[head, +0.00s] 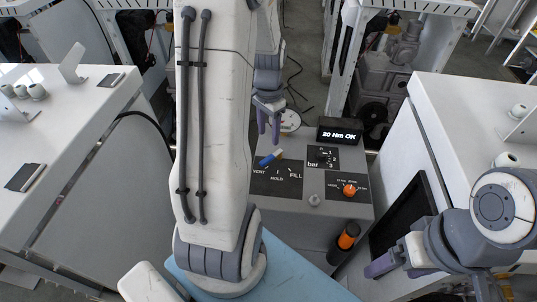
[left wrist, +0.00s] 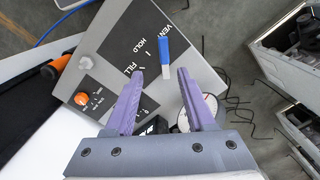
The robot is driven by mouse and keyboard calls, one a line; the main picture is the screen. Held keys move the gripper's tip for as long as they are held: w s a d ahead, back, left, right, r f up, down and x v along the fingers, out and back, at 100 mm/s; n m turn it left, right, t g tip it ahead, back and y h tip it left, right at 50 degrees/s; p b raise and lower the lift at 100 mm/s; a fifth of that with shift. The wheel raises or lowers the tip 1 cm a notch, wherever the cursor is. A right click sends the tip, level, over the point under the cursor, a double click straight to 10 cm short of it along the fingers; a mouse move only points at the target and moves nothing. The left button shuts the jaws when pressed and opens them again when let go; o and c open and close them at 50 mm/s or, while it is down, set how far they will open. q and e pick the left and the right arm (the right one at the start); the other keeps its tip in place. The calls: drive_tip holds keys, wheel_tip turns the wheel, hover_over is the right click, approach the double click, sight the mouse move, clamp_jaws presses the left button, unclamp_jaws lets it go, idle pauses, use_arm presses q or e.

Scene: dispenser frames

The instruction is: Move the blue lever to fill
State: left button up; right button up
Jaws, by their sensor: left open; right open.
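The blue lever (head: 268,159) is on the dark VENT–HOLD–FILL panel (head: 277,187), its blue end toward the VENT side and its other end white. In the left wrist view the lever (left wrist: 163,48) lies beyond the fingertips, roughly between them in the picture. My left gripper (head: 269,135) is open and empty, with its fingers pointing down behind the lever; it also shows in the left wrist view (left wrist: 161,73). I cannot tell whether a finger touches the lever. My right gripper (head: 394,270) is open and empty at the lower right.
A round gauge (head: 290,121) is close behind the left gripper. An orange-and-black handle (head: 349,236) is at the console's front. White cabinets stand on both sides.

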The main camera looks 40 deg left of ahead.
sight(266, 160)
use_arm(q)
drive_tip(key=f, duration=0.7)
drive_tip(key=a+f+p, duration=0.1)
drive_tip(key=f, duration=0.2)
drive_tip(key=shift+s+f, duration=0.1)
drive_tip(key=shift+f, duration=0.3)
drive_tip(key=shift+d, duration=0.1)
clamp_jaws()
idle(0.8)
